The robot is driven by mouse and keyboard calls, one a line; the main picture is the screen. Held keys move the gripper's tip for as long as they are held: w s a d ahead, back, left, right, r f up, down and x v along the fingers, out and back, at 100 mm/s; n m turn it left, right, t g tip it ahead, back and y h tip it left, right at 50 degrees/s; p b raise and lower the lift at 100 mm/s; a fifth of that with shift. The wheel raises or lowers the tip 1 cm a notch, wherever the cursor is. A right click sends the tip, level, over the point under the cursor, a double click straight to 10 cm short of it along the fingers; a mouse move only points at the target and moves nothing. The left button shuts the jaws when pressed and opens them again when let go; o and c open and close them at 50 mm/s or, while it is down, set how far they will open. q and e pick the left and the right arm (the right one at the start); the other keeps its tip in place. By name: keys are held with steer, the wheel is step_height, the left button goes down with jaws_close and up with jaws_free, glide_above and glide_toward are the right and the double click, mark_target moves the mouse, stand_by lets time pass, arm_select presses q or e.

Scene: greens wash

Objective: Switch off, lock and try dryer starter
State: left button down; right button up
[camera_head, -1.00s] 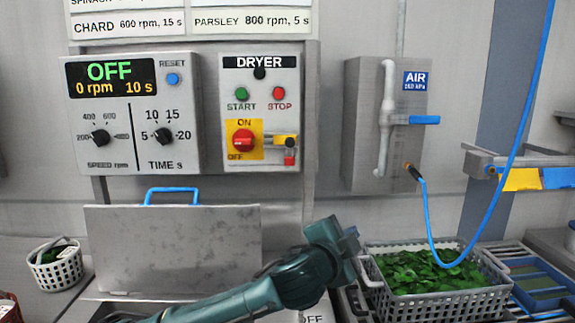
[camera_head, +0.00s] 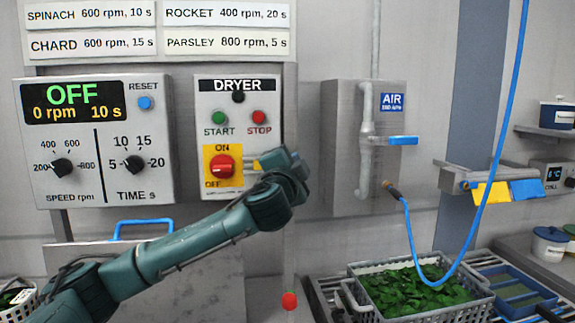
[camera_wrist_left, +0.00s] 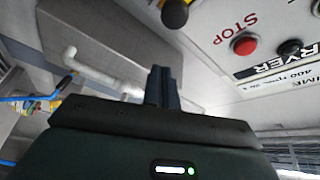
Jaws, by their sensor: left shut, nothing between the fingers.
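The grey dryer starter panel (camera_head: 207,100) is on the wall in the head view. Its red rotary switch (camera_head: 222,167) sits on a yellow plate marked ON and OFF; I cannot tell its setting surely. A green START button (camera_head: 219,118) and red STOP button (camera_head: 259,117) are above; the STOP button also shows in the left wrist view (camera_wrist_left: 244,45). My left gripper (camera_head: 291,160) is in front of the panel's lower right, hiding most of the yellow hasp (camera_head: 257,164) and the red piece there. In the left wrist view its fingers (camera_wrist_left: 163,88) are together, empty.
The speed and time box (camera_head: 95,140), reading OFF, is left. The air valve panel (camera_head: 342,150) with blue handle is right. A blue hose (camera_head: 408,225) hangs over a crate (camera_head: 400,308) of greens. A small red object (camera_head: 289,300) shows below my arm.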

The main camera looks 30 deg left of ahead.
mark_target(259, 168)
arm_select(q)
steer(key=a, duration=0.1)
steer(key=a+f, duration=0.1)
steer(key=a+p, duration=0.1)
steer(key=shift+w+a+f, duration=0.15)
steer(key=shift+a+f, duration=0.1)
steer(key=shift+a, duration=0.05)
arm_select(e)
steer(key=shift+d, duration=0.1)
arm_select(q)
steer(key=s+a, duration=0.1)
steer(key=s+a+b, duration=0.1)
steer(key=a, duration=0.1)
steer(key=shift+s+a, duration=0.3)
arm_select(e)
steer(key=shift+w+r, duration=0.15)
arm_select(q)
steer(key=shift+r, duration=0.1)
arm_select(e)
steer(key=shift+s, duration=0.2)
